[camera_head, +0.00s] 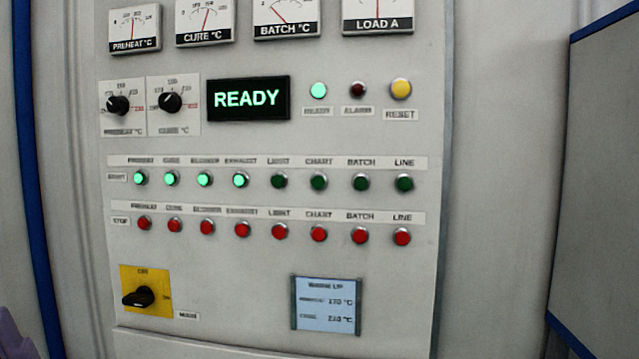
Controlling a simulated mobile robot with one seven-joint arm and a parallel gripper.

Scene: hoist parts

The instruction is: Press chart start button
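The chart start button (319,182) is a dark green, unlit round button in the upper START row of a grey control panel (270,270), under the label CHART. The light start button (279,181) is to its left and the batch start button (361,183) to its right, both also dark green. The preheat, cure, blower and exhaust start buttons farther left glow bright green. The red chart stop button (319,233) sits directly below in the STOP row. My gripper is not in view.
A display (248,98) reads READY beside a lit green lamp (318,90), a dark alarm lamp (357,89) and a yellow reset button (401,88). Two knobs, a yellow-plated main switch (143,297) and a warm-up card (326,304) are on the panel. A grey blue-edged panel (600,180) stands right.

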